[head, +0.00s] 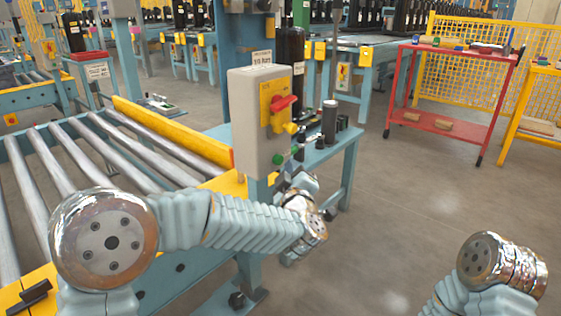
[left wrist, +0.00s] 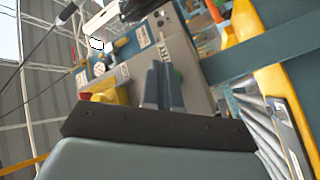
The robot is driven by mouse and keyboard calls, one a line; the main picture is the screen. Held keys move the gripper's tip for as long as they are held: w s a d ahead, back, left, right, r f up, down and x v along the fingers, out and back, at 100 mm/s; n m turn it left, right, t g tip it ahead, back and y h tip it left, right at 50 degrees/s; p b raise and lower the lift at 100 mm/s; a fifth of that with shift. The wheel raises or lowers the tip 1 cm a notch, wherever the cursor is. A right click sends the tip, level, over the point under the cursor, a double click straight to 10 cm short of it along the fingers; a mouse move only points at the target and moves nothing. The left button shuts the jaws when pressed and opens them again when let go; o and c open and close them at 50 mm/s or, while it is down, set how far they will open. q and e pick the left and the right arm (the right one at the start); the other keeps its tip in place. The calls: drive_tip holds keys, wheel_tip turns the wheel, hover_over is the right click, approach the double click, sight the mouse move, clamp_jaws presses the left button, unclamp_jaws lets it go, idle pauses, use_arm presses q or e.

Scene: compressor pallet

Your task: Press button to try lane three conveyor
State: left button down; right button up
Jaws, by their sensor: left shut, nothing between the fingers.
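A grey control box (head: 247,118) stands on a post beside the roller conveyor (head: 75,160). Its face has a yellow plate with a red rotary handle (head: 284,103), a yellow knob (head: 291,128) and a green button (head: 278,159). My left gripper (head: 288,178) is just below and right of the green button, partly hidden behind my wrist; contact cannot be told. In the left wrist view, the shut, empty fingers (left wrist: 163,68) point at the grey box (left wrist: 188,60). The yellow part (left wrist: 108,92) shows left of them. My right gripper is outside the picture.
A blue side bench (head: 335,145) with a grey cylinder (head: 329,122) and small parts stands behind the box. A yellow guard rail (head: 170,135) runs along the conveyor. A red cart (head: 450,90) stands at the back right.

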use_arm(q)
drive_tip(key=s+d, duration=0.1)
drive_tip(key=d, duration=0.1)
drive_tip(key=s+d, duration=0.2)
drive_tip(key=shift+b, duration=0.35)
idle(0.4)
drive_tip(key=s+a+f+m+g+h+p, duration=0.1)
drive_tip(key=a+f+m+g+h+p, duration=0.15)
drive_tip(key=f, duration=0.65)
drive_tip(key=s+a+f+m+g+h+p, duration=0.1)
drive_tip(key=a+f+m+g, duration=0.15)
drive_tip(key=f, duration=0.65)
drive_tip(key=s+a+f+m+g+h+p, duration=0.1)
drive_tip(key=s+a+f+m+g+p, duration=0.15)
drive_tip(key=f, duration=0.65)
drive_tip(key=s+a+f+g, duration=0.1)
drive_tip(key=s+f+g, duration=0.2)
drive_tip(key=s, duration=0.5)
drive_tip(key=s+a+f+m+g+h+p, duration=0.1)
drive_tip(key=s+a+f+g, duration=0.1)
drive_tip(key=s+f+g, duration=0.2)
drive_tip(key=s+a+f+m+g+h+p, duration=0.1)
drive_tip(key=s+a+f+g, duration=0.1)
drive_tip(key=s+f, duration=0.5)
drive_tip(key=s+g, duration=0.1)
drive_tip(key=s, duration=0.4)
drive_tip(key=shift+s+a, duration=0.15)
drive_tip(key=shift+s, duration=0.05)
